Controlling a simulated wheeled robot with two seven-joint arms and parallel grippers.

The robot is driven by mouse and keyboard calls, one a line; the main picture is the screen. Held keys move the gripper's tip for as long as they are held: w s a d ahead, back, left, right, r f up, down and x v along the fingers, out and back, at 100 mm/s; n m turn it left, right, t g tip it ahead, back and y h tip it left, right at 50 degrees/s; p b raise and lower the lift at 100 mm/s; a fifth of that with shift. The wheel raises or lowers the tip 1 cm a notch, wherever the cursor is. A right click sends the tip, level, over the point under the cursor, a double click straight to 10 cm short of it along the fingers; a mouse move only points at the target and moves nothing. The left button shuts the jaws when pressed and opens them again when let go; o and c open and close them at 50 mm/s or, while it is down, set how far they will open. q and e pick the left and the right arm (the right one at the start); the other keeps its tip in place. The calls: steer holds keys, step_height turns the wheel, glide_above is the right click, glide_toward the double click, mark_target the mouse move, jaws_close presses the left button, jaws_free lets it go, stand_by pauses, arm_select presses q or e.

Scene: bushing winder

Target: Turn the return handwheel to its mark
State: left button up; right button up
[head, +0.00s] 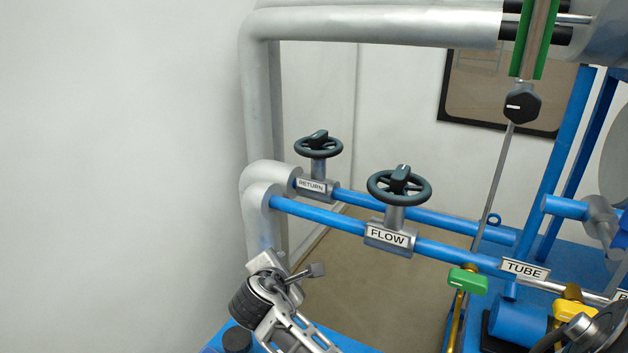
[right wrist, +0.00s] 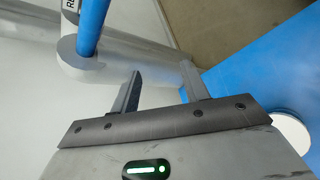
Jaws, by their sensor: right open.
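The return handwheel (head: 318,147) is a dark spoked wheel with a black pointer hub. It sits on a grey valve body with a RETURN label (head: 311,185) on the rear blue pipe. My right gripper (head: 296,270) is low in front of the pipe elbows, below and apart from the handwheel. In the right wrist view its two fingers (right wrist: 161,76) are spread with nothing between them. That view shows a blue pipe, a grey elbow and part of a label, but no handwheel. The mark for the handwheel cannot be made out.
The similar FLOW handwheel (head: 399,185) stands nearer, on the front blue pipe, right of the return one. Grey insulated pipes (head: 262,110) rise on the left. A green-handled valve (head: 467,281) and a TUBE label (head: 525,270) are at right. Space left of the pipes is clear.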

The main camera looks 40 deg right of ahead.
steer(key=w+d+r+n+h, duration=0.35)
steer(key=w+r, duration=0.25)
steer(key=r, duration=0.5)
steer(key=n+g+h, duration=0.1)
steer(key=n+h, duration=0.2)
steer(key=h, duration=0.1)
glide_toward(312, 139)
steer(key=x, duration=0.9)
steer(key=shift+w+d, duration=0.1)
steer(key=shift+d, duration=0.15)
steer(key=shift+x, duration=0.8)
arm_select(q)
steer(key=shift+w, duration=0.15)
